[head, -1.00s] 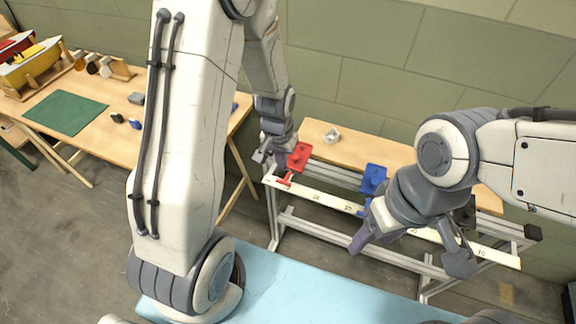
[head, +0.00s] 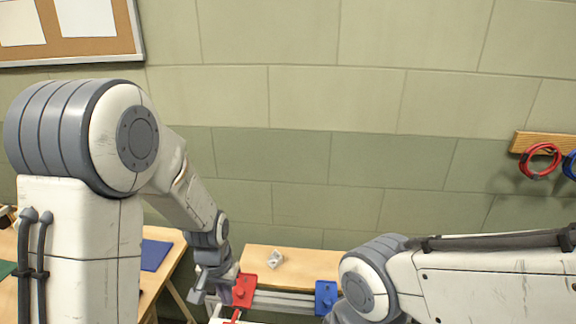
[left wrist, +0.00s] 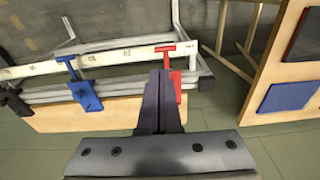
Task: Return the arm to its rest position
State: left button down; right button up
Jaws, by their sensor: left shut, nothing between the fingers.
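My left arm comes in from the left in the head view and bends down. Its gripper (head: 212,290) is just left of the red carriage (head: 244,290) on the rail. In the left wrist view the two dark fingers (left wrist: 160,105) are together with nothing between them. The red carriage (left wrist: 174,75) shows just beyond and right of them, partly hidden by the fingers; I cannot tell whether they touch. My right arm (head: 490,285) reaches in from the right; its gripper is outside the picture.
A blue carriage (head: 326,297) sits right of the red one; it also shows in the left wrist view (left wrist: 85,92). A wooden bench top (head: 300,263) lies behind the rail. A table with a blue mat (head: 155,254) is at left. Red rings (head: 540,160) hang on the wall.

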pick_arm(q)
jog(key=s+d+r+m, duration=0.2)
jog(key=s+d+r, duration=0.1)
jog(key=s, duration=0.3)
jog(key=s+d+r+m, duration=0.2)
jog(key=s+d+r, duration=0.2)
jog(key=s, duration=0.3)
jog(key=s+d+r+m+g, duration=0.1)
jog(key=s+d+r+m, duration=0.1)
jog(key=s+d+r, duration=0.2)
jog(key=s+d, duration=0.2)
jog(key=s, duration=0.1)
jog(key=shift+r+m+h, duration=0.25)
jog(key=shift+m+h, duration=0.15)
